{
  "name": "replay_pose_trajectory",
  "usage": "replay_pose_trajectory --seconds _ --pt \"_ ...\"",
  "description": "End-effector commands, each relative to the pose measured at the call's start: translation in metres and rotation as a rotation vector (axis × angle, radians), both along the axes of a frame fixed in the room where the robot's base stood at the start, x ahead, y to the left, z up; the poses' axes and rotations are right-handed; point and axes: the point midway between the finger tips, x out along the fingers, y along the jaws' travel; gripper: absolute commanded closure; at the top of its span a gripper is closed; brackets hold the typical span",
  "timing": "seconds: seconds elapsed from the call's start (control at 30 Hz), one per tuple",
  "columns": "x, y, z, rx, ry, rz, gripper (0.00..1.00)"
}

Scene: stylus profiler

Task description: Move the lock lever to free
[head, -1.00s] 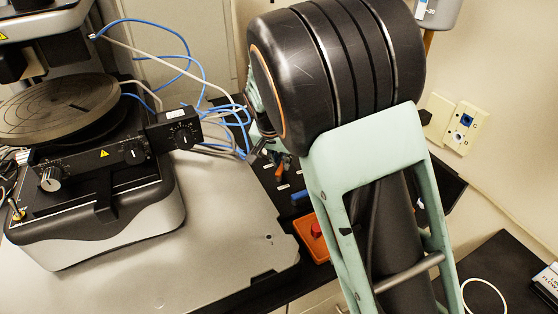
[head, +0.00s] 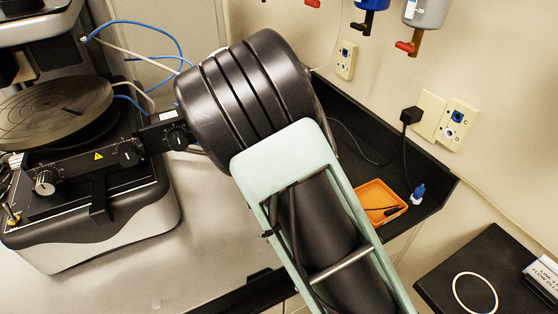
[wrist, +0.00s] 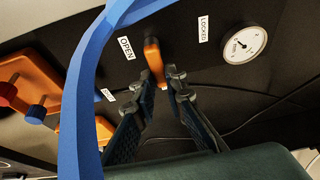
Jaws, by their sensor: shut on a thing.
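An orange lever (wrist: 153,62) shows in the wrist view on a black panel, between a label reading OPEN (wrist: 126,48) on its left and a label reading LOCKED (wrist: 203,28) on its right. The lever points down in the picture, toward the camera. My gripper (wrist: 162,82) is shut on the lever, with its fingertips on either side of the handle's lower end. I see no label reading free; a smaller label (wrist: 108,95) is too small to read. In the head view my arm hides the gripper and lever.
A blue cable (wrist: 85,90) crosses close to the wrist camera. A round gauge (wrist: 243,43) is right of the lever, and orange parts with knobs (wrist: 28,85) are left. The profiler (head: 90,200) stands left in the head view; an orange tray (head: 382,200) lies right.

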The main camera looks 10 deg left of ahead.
Motion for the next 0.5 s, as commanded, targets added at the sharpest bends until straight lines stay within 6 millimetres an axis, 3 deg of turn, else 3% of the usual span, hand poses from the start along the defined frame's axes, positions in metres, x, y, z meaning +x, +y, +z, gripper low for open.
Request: replay_pose_trajectory --seconds 0.5 --pt "-0.0015 0.0001 -0.0009 0.001 0.002 -0.045 1.00"
